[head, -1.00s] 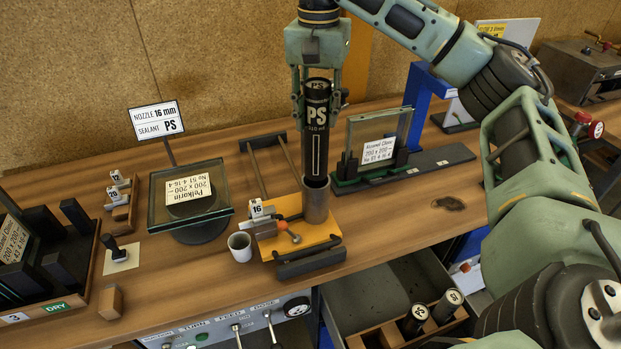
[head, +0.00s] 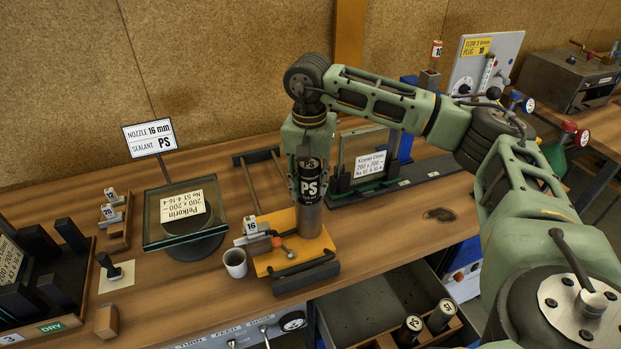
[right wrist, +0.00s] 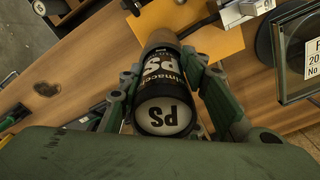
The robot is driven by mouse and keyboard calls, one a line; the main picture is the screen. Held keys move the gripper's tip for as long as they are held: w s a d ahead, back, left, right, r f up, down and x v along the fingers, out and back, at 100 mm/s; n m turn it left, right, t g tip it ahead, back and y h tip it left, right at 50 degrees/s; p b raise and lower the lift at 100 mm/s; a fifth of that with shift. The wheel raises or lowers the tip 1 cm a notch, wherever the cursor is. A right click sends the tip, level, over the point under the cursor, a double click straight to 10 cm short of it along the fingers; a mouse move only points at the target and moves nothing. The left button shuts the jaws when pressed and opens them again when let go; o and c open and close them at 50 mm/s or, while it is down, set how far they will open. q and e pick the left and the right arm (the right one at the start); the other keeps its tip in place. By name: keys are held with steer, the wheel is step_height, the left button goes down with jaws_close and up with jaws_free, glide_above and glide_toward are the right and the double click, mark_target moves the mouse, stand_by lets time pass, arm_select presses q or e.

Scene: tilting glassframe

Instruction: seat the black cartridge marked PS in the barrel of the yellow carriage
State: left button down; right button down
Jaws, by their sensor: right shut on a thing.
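My right gripper (head: 309,172) is shut on the cartridge's upper part from above. In the right wrist view the cartridge's white PS end (right wrist: 164,115) lies between my fingers, and the yellow carriage (right wrist: 215,35) is beyond it. How deep the cartridge sits inside is hidden by the barrel wall. My left gripper is not in view.
A nozzle block marked 16 (head: 251,228) and a white cup (head: 235,263) are left of the barrel. A glass unit on a turntable (head: 184,212) stands further left, and a framed glass pane (head: 366,156) stands behind right. An open drawer (head: 385,300) holds other cartridges below.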

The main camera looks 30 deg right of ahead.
steer(key=shift+f, duration=0.15)
steer(key=c, duration=1.3)
jaws_free()
steer(key=shift+o, duration=0.2)
steer(key=shift+r, duration=0.25)
steer(key=shift+w+r, duration=0.1)
steer(key=shift+r, duration=0.15)
step_height(320, 180, up, 10)
steer(key=b, duration=0.2)
steer(key=shift+a+r+b, duration=0.1)
steer(key=shift+a+b, duration=0.05)
steer(key=shift+b, duration=0.15)
steer(key=shift+r, duration=0.65)
